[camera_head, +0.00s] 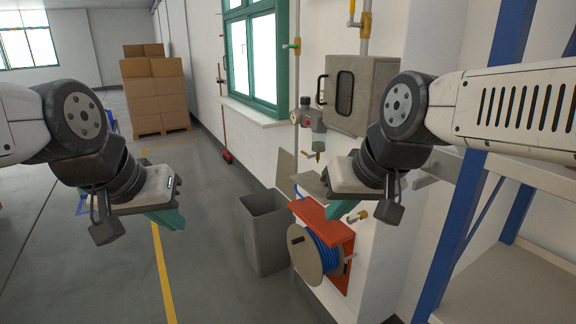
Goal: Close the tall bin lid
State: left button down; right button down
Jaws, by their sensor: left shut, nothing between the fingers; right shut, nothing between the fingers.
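The tall grey bin (268,240) stands on the floor against the wall in the middle of the head view. Its top is open and I see into its dark inside. A flat grey panel (286,172) stands raised behind the bin near the wall; it looks like the bin's lid, swung up. My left gripper (169,219) is shut and empty, in the air left of the bin. My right gripper (341,209) is shut and empty, in the air to the right of the bin, in front of the red hose reel holder in the picture.
A hose reel (305,256) with blue hose on a red bracket (338,236) is right of the bin. A grey wall box (357,93) and pipes are above. A blue-framed shelf (447,240) stands at right. Cardboard boxes (156,92) stand far back. Floor left of the bin is clear.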

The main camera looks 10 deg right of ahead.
aim_at(286, 161)
jog(key=i+j+z, duration=0.2)
jog(key=i+j, duration=0.35)
jog(key=i, duration=0.5)
jog(key=i+j+z, duration=0.2)
jog(key=i+j, duration=0.55)
jog(key=i, duration=0.3)
jog(key=i+j+z, duration=0.2)
jog(key=i+j, duration=0.65)
jog(key=i, duration=0.15)
